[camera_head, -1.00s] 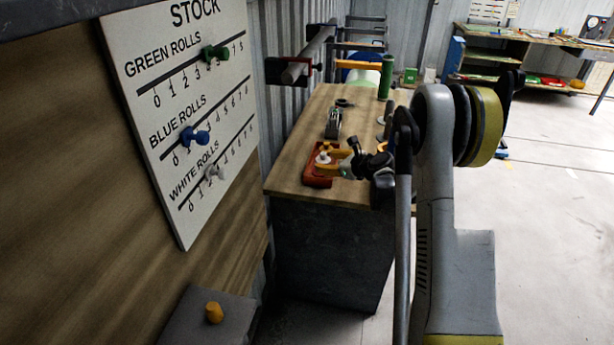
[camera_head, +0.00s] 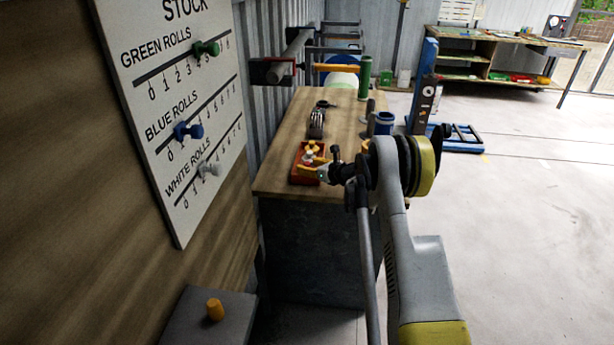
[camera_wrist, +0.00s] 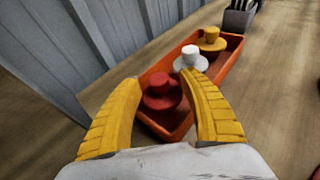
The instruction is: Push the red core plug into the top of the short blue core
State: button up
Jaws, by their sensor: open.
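The red core plug (camera_wrist: 161,91) sits in the near end of a red-orange tray (camera_wrist: 227,68), with its knob upward. My gripper (camera_wrist: 170,85) is open above the tray, and in the wrist view its two yellow fingers stand on either side of the red plug without visibly gripping it. In the head view my gripper (camera_head: 318,171) is over the tray (camera_head: 297,172) on the wooden bench. The short blue core (camera_head: 384,123) stands upright at the bench's right side, farther back. Its top opening faces up.
A white plug (camera_wrist: 190,60) and a yellow plug (camera_wrist: 211,42) share the tray. A tall green core (camera_head: 365,78) stands behind the blue core. A corrugated wall (camera_wrist: 50,50) runs along the left.

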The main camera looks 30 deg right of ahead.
jog(key=shift+w+a+f, duration=0.15)
jog(key=shift+w, duration=0.35)
grip_shut()
